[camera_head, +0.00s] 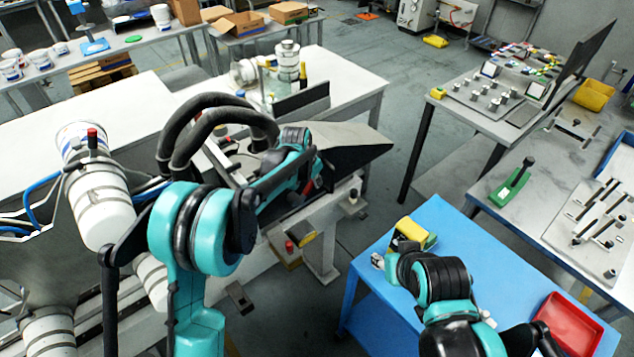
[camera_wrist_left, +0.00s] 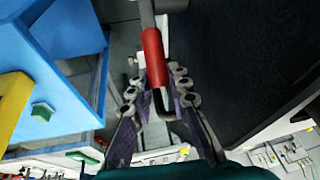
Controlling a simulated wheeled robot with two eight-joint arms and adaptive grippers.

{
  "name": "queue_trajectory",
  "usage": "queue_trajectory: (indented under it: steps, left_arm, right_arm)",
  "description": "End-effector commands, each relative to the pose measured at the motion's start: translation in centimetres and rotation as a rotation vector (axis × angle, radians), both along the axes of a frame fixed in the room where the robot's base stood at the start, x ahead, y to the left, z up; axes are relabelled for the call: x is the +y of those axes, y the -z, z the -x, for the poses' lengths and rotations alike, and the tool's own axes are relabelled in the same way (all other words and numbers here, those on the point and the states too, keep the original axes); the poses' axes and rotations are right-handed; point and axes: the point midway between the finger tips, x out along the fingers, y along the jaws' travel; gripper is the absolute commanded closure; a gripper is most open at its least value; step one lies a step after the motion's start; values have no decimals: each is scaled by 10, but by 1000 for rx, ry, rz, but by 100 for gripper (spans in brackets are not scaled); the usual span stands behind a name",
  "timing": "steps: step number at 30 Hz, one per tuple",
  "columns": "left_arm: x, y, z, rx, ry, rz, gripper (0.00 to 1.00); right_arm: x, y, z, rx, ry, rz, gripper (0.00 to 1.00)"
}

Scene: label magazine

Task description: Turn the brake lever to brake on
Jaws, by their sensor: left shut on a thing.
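The brake lever's red grip (camera_wrist_left: 153,58) shows in the left wrist view, on a grey bar that runs up out of the picture. My left gripper (camera_wrist_left: 160,88) has its two fingers on either side of the lower end of this grip and is shut on it. In the head view my left gripper (camera_head: 307,178) is at the grey machine, largely hidden by my own wrist, with a small bit of red beside it. The lever's angle is unclear there. My right gripper (camera_head: 388,262) is over the blue table; its fingers are too hidden to read.
The blue table (camera_head: 470,262) carries a yellow block (camera_head: 412,235) near my right gripper and a red tray (camera_head: 568,325). A dark sloped plate (camera_head: 345,145) rises close by my left gripper. Grey worktables with small parts stand at right. Open floor lies between.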

Motion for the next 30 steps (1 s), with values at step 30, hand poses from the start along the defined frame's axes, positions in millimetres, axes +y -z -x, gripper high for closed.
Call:
queue_trajectory:
  steps: [30]
  left_arm:
    - [17,-13,12,-148,0,202,77]
  right_arm:
    - [0,16,0,0,0,0,60]
